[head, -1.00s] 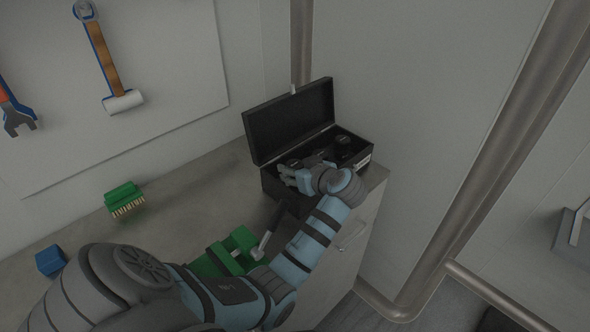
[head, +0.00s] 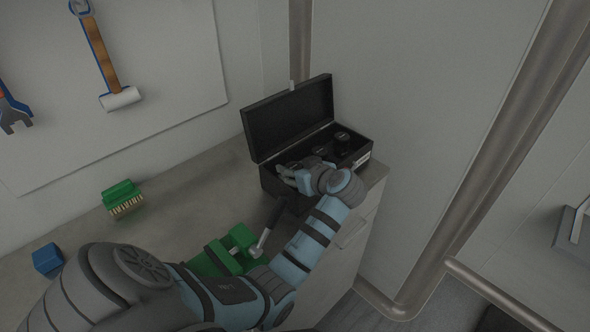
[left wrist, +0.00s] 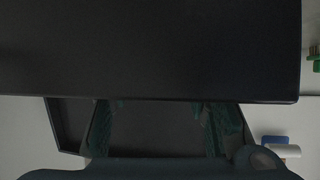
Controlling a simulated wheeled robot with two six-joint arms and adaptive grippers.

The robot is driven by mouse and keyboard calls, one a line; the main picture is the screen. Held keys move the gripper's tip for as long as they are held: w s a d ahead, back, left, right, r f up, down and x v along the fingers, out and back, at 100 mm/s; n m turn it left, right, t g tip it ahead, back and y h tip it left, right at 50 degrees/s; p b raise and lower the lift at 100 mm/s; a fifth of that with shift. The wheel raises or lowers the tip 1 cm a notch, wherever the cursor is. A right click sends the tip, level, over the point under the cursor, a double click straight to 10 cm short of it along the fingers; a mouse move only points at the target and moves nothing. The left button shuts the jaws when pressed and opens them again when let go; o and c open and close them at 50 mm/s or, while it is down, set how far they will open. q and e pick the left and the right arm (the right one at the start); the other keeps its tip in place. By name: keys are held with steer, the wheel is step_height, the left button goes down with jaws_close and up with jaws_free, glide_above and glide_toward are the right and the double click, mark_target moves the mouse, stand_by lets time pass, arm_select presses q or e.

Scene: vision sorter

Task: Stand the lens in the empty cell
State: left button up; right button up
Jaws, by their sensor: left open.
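The open black case (head: 357,160) stands at the far right end of the worktop. Two dark round lenses show inside it, one lens (head: 342,137) towards the right end and one lens (head: 320,150) beside my wrist. Their lower parts are hidden. My left gripper (head: 286,176) is open at the left part of the case, with my wrist covering much of the front. In the left wrist view the open fingers (left wrist: 160,125) show a dark, bare surface between them, with no lens seen there. I cannot tell which cell is empty.
The raised case lid (head: 290,118) stands behind my gripper and fills the top of the left wrist view. A green vise (head: 232,252) is below my arm. A green brush (head: 122,198) and a blue block (head: 48,260) lie on the worktop to the left.

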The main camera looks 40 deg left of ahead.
arm_select(q)
steer(key=v, duration=0.5)
steer(key=r+v, duration=0.1)
steer(key=v, duration=0.2)
steer(key=shift+s+a+p, duration=0.1)
steer(key=shift+p, duration=0.25)
steer(key=shift+a, duration=0.15)
